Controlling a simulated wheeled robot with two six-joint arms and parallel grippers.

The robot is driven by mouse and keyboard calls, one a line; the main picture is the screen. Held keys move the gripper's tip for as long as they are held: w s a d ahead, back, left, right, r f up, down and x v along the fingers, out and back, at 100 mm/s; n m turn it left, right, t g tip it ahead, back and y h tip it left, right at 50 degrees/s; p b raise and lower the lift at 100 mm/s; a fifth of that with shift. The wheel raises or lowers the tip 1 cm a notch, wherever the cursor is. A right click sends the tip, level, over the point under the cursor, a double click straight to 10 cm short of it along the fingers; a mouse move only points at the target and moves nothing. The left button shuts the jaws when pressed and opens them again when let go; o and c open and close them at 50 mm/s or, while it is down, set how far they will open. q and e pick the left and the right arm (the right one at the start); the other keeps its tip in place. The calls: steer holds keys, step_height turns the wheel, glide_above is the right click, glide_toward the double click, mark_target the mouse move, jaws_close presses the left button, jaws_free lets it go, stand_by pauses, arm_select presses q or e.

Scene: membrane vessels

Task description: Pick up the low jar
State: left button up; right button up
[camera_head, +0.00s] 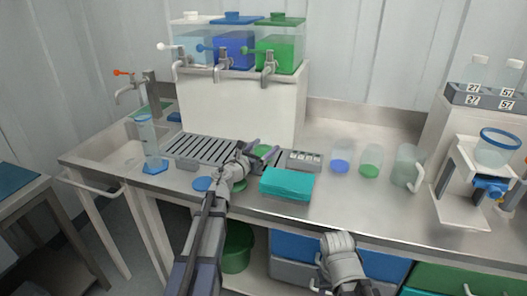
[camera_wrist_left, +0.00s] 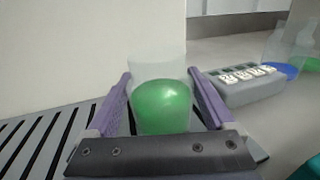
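A clear low jar with a bright green lower part (camera_wrist_left: 162,100) stands straight ahead in the left wrist view, between the two purple fingers. In the head view only a bit of green of this jar (camera_head: 263,150) shows behind my left gripper (camera_head: 257,159). The left gripper (camera_wrist_left: 160,80) is open, with one finger on each side of the jar. I cannot tell whether either finger touches it. The jar's base is hidden by the gripper's dark bar. My right arm shows at the bottom of the head view, but its fingers cannot be made out.
A slotted drain tray (camera_head: 203,150) lies left of the gripper. A grey labelled rack (camera_head: 303,160) and a teal block (camera_head: 287,184) sit to its right. Farther right stand a blue-bottomed cup (camera_head: 341,161), a green-bottomed cup (camera_head: 371,161) and a jug (camera_head: 407,167). A white tank stand (camera_head: 243,105) rises behind.

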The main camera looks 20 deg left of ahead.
arm_select(q)
steer(key=c, duration=1.1)
steer(key=shift+r, duration=0.1)
step_height(320, 180, up, 10)
steer(key=p, duration=1)
